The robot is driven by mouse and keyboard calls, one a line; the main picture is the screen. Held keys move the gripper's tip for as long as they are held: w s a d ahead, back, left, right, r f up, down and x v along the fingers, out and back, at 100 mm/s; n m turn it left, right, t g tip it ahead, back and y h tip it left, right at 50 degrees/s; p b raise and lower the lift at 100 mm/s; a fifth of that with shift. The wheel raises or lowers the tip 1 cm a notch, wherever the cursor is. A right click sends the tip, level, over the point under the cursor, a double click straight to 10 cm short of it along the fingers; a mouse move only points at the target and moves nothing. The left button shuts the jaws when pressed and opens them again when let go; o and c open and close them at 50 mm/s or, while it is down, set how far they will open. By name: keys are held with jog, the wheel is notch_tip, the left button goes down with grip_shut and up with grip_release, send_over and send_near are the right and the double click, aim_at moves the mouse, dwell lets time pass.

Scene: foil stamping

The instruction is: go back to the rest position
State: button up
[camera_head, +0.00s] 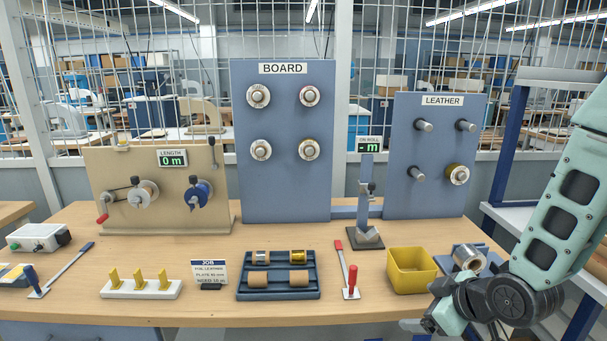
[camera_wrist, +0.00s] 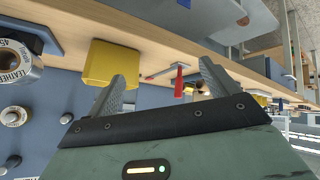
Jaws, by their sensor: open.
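My gripper (camera_wrist: 168,78) shows in the wrist view with its two grey fingers spread and nothing between them. In the head view my arm comes in from the right and bends down at the lower right, by the table's front edge. My gripper's end there is partly cut off by the bottom of the picture. The wrist view is turned over, with the table (camera_head: 210,302) along its top. The yellow bin (camera_head: 410,270) stands just beyond my wrist in the head view and also shows beside one finger in the wrist view (camera_wrist: 108,66).
A foil roll (camera_head: 467,258) on a blue holder lies close behind my wrist. A red-handled tool (camera_head: 350,282), a blue tray (camera_head: 278,294) with rolls and a job card (camera_head: 209,272) stand along the table. The board panel (camera_head: 285,200) and leather panel (camera_head: 430,200) rise behind.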

jog(key=s+a+r+g+h, duration=0.1)
jog(key=s+a+r+g, duration=0.1)
jog(key=s, duration=0.6)
jog(key=s+a+r+m+g+h, duration=0.1)
jog(key=s+a+r+g, duration=0.2)
jog(key=s, duration=0.5)
jog(key=s+a+r+g+h, duration=0.1)
jog(key=s+a+r+g, duration=0.2)
jog(key=s+a+r, duration=0.2)
jog(key=s, duration=0.3)
jog(key=shift+r+m, duration=0.25)
jog(key=shift+m, duration=0.05)
